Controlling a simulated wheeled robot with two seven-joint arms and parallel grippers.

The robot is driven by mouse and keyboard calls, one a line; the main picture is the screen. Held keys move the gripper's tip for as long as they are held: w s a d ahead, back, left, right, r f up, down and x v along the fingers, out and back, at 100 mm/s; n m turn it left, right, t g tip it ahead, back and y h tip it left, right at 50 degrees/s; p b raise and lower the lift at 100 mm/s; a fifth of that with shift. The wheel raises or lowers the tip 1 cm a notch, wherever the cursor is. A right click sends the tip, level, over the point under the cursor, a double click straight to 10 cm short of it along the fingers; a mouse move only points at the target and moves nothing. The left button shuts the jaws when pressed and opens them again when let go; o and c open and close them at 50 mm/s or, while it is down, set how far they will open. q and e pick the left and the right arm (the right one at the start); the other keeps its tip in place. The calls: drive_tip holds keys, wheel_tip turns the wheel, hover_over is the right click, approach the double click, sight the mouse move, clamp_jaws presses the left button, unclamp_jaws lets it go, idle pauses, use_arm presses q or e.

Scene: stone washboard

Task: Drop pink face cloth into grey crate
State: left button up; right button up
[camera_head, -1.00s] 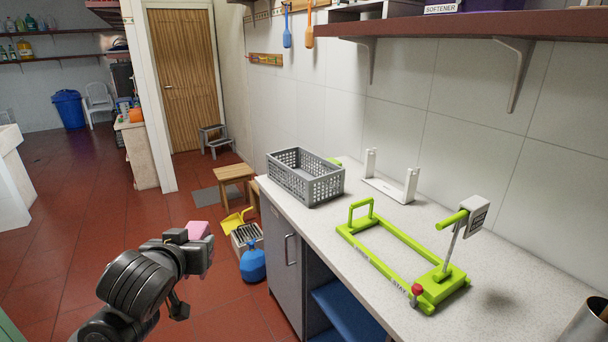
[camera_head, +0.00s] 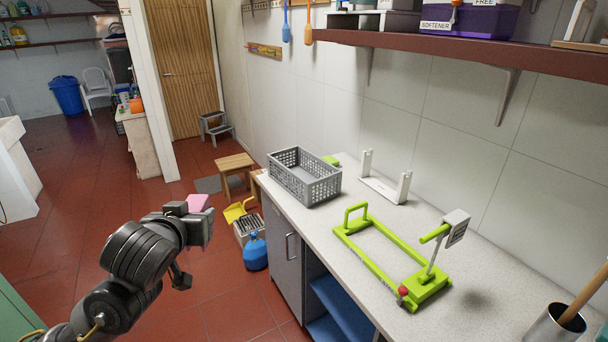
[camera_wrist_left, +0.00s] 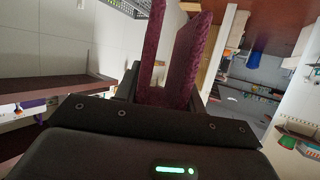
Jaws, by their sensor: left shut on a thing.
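My left gripper (camera_head: 200,216) is shut on the pink face cloth (camera_head: 198,202), which shows as a small pink patch at the jaws in the head view. In the left wrist view the cloth (camera_wrist_left: 188,60) looks dark maroon and stands up between the fingers. The grey crate (camera_head: 318,190) is a perforated basket on the counter, to the right of and beyond my left gripper. The gripper is apart from the crate, out over the floor. The crate's visible inside looks empty. My right gripper is not in view.
A green frame (camera_head: 375,260) and a white stand (camera_head: 384,190) are on the counter (camera_head: 330,225) right of the crate. A red shelf (camera_head: 450,60) overhangs the counter. A blue bottle (camera_head: 256,252), a yellow dustpan (camera_head: 236,210) and a wooden stool (camera_head: 236,163) stand on the floor beside it.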

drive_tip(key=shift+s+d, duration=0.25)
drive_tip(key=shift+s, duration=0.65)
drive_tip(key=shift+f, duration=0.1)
